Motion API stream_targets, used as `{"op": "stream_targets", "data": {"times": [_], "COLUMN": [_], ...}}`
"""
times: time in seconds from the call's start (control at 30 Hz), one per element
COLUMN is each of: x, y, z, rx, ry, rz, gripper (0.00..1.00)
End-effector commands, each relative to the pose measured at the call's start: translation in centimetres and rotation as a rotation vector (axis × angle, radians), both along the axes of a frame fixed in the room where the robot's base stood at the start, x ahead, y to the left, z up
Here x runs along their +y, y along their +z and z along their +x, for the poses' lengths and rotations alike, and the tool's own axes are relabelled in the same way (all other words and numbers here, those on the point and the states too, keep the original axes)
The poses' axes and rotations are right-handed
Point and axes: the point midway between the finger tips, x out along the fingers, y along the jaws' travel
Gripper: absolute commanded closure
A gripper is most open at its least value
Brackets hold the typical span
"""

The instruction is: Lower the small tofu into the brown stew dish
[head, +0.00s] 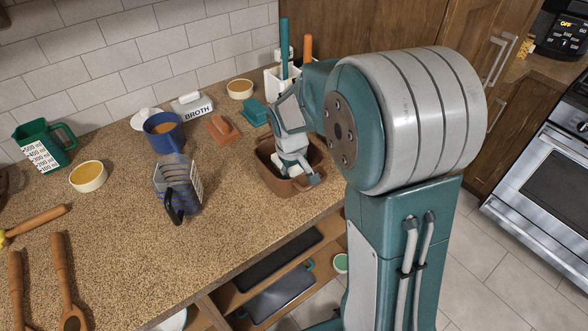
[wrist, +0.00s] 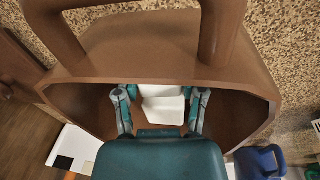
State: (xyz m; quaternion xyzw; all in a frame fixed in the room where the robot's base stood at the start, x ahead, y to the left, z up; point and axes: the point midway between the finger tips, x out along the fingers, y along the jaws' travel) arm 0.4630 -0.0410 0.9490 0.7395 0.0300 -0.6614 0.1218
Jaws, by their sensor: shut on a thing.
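The brown stew dish (head: 277,188) sits on the speckled counter near its front edge, and its wide wall and handle fill the upper part of the wrist view (wrist: 150,50). My gripper (head: 293,170) reaches down into the dish's opening. In the wrist view its two teal-and-grey fingers (wrist: 160,95) are closed on either side of the small white tofu (wrist: 162,108). The tofu shows within the dish's rim. Whether its underside touches the dish floor cannot be told. In the head view my fingers and wrist hide most of the tofu.
An orange-brown butter-dish-like block (head: 222,129) and a teal one (head: 255,112) lie behind the dish. A utensil holder (head: 277,80) stands at the back. Counter between jug and dish is clear.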

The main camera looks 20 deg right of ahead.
Motion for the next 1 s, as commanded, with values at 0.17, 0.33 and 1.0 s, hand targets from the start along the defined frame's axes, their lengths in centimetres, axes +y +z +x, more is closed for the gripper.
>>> {"op": "stream_targets", "data": {"times": [0.17,0.33,1.0], "x": [0.0,0.0,0.2], "y": [-0.2,-0.2,1.4], "z": [0.0,0.0,-0.1], "rx": [0.0,0.0,-0.004], "ry": [0.0,0.0,0.0], "rz": [0.0,0.0,-0.001], "gripper": [0.88,0.88,0.07]}}
